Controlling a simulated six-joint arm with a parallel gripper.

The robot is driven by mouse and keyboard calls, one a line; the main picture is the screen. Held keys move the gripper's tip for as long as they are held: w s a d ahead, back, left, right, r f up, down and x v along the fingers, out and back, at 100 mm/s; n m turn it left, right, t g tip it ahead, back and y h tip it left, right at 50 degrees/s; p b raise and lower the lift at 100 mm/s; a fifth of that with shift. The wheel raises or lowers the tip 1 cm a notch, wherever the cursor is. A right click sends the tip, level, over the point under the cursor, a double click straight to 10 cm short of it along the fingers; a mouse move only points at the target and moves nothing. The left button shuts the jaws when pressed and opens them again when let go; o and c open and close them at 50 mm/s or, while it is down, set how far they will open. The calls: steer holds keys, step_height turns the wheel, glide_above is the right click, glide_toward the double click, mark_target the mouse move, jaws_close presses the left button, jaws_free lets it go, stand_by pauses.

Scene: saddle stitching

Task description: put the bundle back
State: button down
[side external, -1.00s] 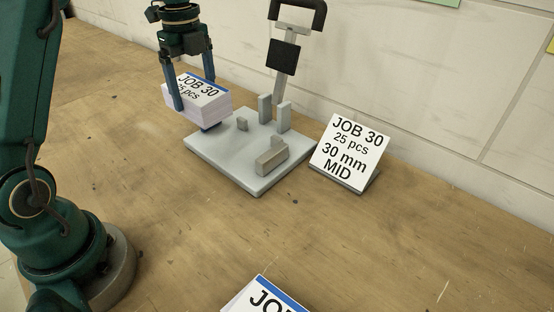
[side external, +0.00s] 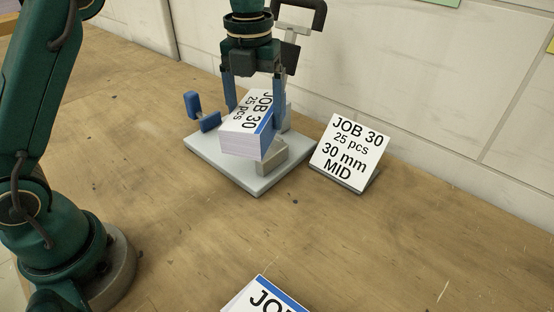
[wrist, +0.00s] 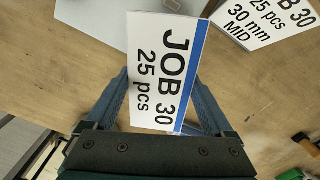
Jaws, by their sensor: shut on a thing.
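The bundle (side external: 243,134) is a thick stack of white sheets with a blue edge stripe, printed JOB 30, 25 pcs. My gripper (side external: 250,108) is shut on it, one blue finger on each side, and holds it over the grey stitcher base (side external: 217,165). In the wrist view the bundle (wrist: 160,70) lies between my fingers (wrist: 165,100), its print facing the camera. I cannot tell whether its underside touches the blocks on the base. One pale block (side external: 271,153) shows beside its lower right corner. Other blocks are mostly hidden behind the bundle and fingers.
A sign (side external: 349,152) reading JOB 30, 25 pcs, 30 mm, MID stands right of the base. A blue part (side external: 203,113) is at the base's back left. Another JOB 30 stack (side external: 262,296) lies at the front edge of view. The wooden table between is clear.

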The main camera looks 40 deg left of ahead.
steer(key=s+d+f+m, duration=0.1)
steer(key=s+d+f, duration=0.1)
steer(key=d, duration=0.5)
steer(key=s+d+f+m, duration=0.2)
steer(key=d+f, duration=0.1)
steer(key=d, duration=0.5)
steer(key=s+d+f+m, duration=0.1)
steer(key=s+d+f, duration=0.1)
steer(key=d, duration=0.5)
steer(key=shift+s+d+f+m, duration=0.3)
steer(key=shift+d+f+m, duration=0.05)
steer(key=shift+d+m, duration=0.05)
steer(key=shift+f, duration=2.1)
jaws_free()
steer(key=shift+f, duration=0.15)
